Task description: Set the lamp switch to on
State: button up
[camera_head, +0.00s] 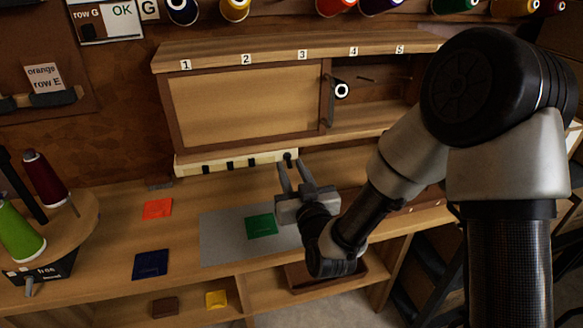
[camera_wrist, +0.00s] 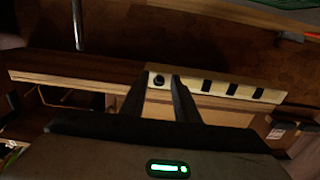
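A cream strip (camera_head: 220,164) with several dark slot-like pieces and a round black knob (camera_head: 288,157) at its right end runs below the cabinet at the back of the bench. I cannot read which part is the lamp switch. My gripper (camera_head: 293,165) is open, its two fingers apart and pointing at the knob end of the strip. In the wrist view the cream strip (camera_wrist: 222,86) lies beyond my gripper (camera_wrist: 160,78), and the knob (camera_wrist: 158,80) shows between the fingertips. Nothing is held. Whether the fingers touch the strip I cannot tell.
A wall cabinet (camera_head: 240,105) with numbered places 1 to 5 hangs above the strip. A grey mat (camera_head: 222,238) with a green square (camera_head: 262,226) lies below my gripper. Red (camera_head: 157,209) and blue (camera_head: 150,265) squares lie left. Thread spools (camera_head: 45,177) stand at the far left.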

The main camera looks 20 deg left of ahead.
grip_shut()
